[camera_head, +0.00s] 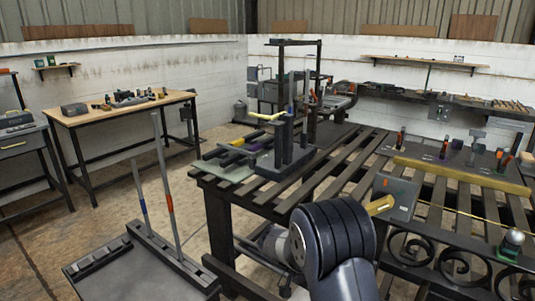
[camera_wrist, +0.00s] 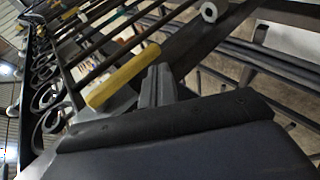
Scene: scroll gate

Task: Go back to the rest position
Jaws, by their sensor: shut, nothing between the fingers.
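My gripper (camera_wrist: 157,86) shows in the wrist view as two grey fingers close together. It is shut and empty. A short yellow bar (camera_wrist: 122,77) lies just left of the fingers in that view; I cannot tell whether they touch. In the head view, my dark ribbed arm rises at the bottom centre right and hides the gripper. A short yellow piece (camera_head: 380,205) shows just past the arm, beside a grey plate (camera_head: 399,191). The dark scrollwork (camera_head: 465,264) of the gate stands along the table's near side, and its curls (camera_wrist: 46,95) run down the left of the wrist view.
The slatted table (camera_head: 335,170) fills the middle and right. A dark upright stand (camera_head: 287,138) rises on its left part. A low grey rack (camera_head: 140,262) with tall rods stands at front left. A wooden workbench (camera_head: 122,108) is at back left. Open floor lies between them.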

